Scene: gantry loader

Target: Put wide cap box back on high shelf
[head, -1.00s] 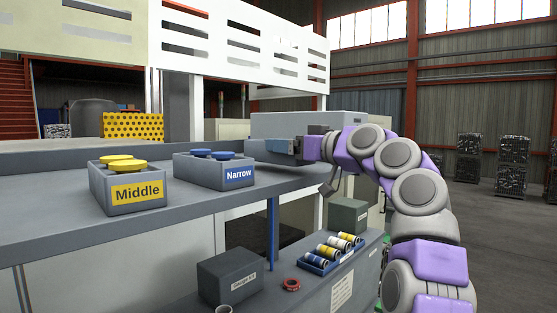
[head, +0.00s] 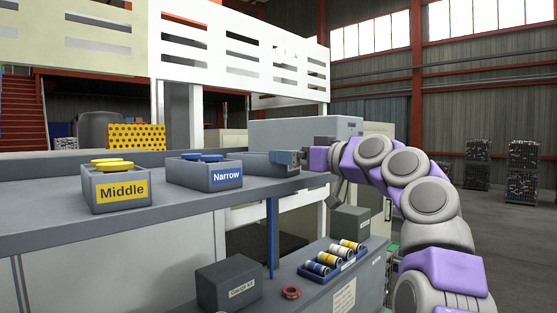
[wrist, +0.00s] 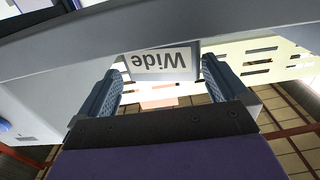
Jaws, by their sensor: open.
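The wide cap box (head: 258,164) is grey and sits at the right end of the high shelf (head: 130,213), right of the Narrow box (head: 205,176). Its white "Wide" label (wrist: 162,63) shows upside down in the wrist view. My gripper (head: 283,158) is at the box's right end in the head view and partly hides it. In the wrist view my gripper (wrist: 161,80) is open, with one blue-grey finger on each side of the label. I cannot tell whether either finger touches the box. The box's contents are hidden.
The Middle box (head: 117,187) with yellow caps stands on the shelf's left. Below are a dark grey box (head: 228,284), a red ring (head: 291,292), a blue tray (head: 333,262) of rolls and a green-grey box (head: 350,222). A blue post (head: 271,238) stands under the shelf.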

